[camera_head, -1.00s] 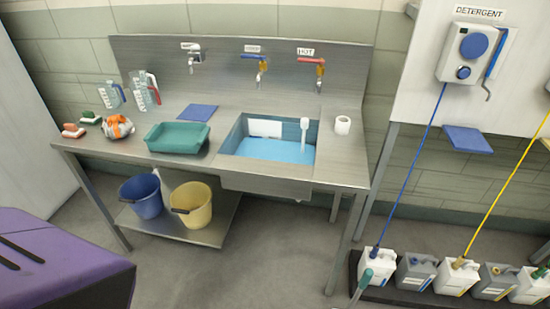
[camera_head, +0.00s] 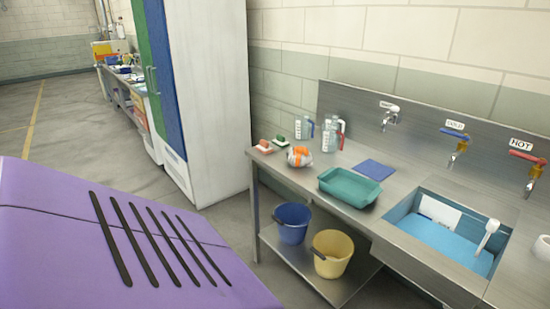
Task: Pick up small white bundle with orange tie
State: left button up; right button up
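The small white bundle with an orange tie (camera_head: 300,156) sits on the left end of the steel sink counter (camera_head: 404,186), in the head view. It stands between the scrub brushes and the green tray. Neither of my grippers shows in this view, so I cannot see their state.
A teal tray (camera_head: 350,186), a blue cloth (camera_head: 375,170), brushes (camera_head: 264,147) and measuring jugs (camera_head: 329,134) surround the bundle. Blue (camera_head: 292,222) and yellow (camera_head: 332,253) buckets stand on the lower shelf. A purple slotted object (camera_head: 120,240) fills the lower left. A tall cabinet (camera_head: 205,95) stands left of the counter.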

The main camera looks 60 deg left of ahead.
aim_at(299, 157)
jog(key=u, duration=1.65)
jog(key=z, duration=0.45)
jog(key=i+j+z, duration=0.1)
jog(key=j+z, duration=0.25)
jog(key=i+j+z, duration=0.1)
jog(key=z, duration=0.2)
jog(key=j+z, duration=0.75)
jog(key=j, duration=1.3)
jog(key=k+j+z, duration=0.1)
jog(key=j, duration=0.45)
